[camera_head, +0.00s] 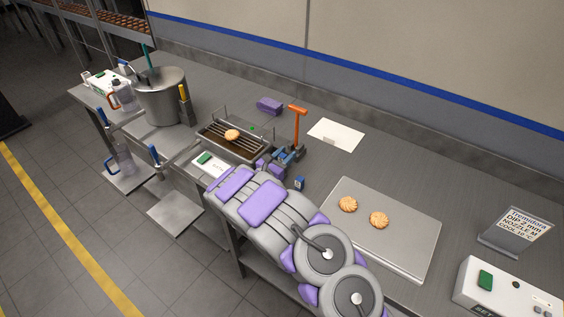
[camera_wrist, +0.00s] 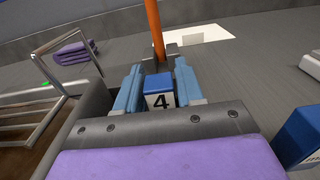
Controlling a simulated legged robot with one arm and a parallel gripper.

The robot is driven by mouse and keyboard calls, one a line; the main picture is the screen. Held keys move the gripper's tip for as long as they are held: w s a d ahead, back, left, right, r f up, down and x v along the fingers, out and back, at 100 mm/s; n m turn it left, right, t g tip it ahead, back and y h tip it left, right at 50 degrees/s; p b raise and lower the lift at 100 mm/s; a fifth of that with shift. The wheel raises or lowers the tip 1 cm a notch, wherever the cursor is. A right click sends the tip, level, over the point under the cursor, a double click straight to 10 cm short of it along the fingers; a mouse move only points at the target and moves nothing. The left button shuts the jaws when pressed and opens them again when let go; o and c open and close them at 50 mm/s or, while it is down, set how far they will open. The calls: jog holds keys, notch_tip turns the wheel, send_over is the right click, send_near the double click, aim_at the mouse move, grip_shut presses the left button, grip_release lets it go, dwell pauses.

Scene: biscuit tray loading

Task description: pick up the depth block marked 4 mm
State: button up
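A small blue block with a white face marked 4 (camera_wrist: 160,101) sits between the two blue fingers of my gripper (camera_wrist: 160,82) in the wrist view. The fingers lie close along its left and right sides with no clear gap. My gripper shows in the head view beside the orange-handled tool (camera_head: 298,122); the marked 4 block cannot be made out there. Whether the block rests on the counter is hidden. A second blue block (camera_head: 300,183) stands to the right of my gripper and shows at the right edge of the wrist view (camera_wrist: 303,133).
A wire-railed tray with a biscuit (camera_head: 232,134) lies left of my gripper. A purple folded cloth (camera_head: 269,105) and white sheet (camera_head: 337,135) lie behind. A flat tray (camera_head: 410,240) with two biscuits is at right. The orange post (camera_wrist: 155,28) stands just beyond the fingers.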

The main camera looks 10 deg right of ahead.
grip_shut()
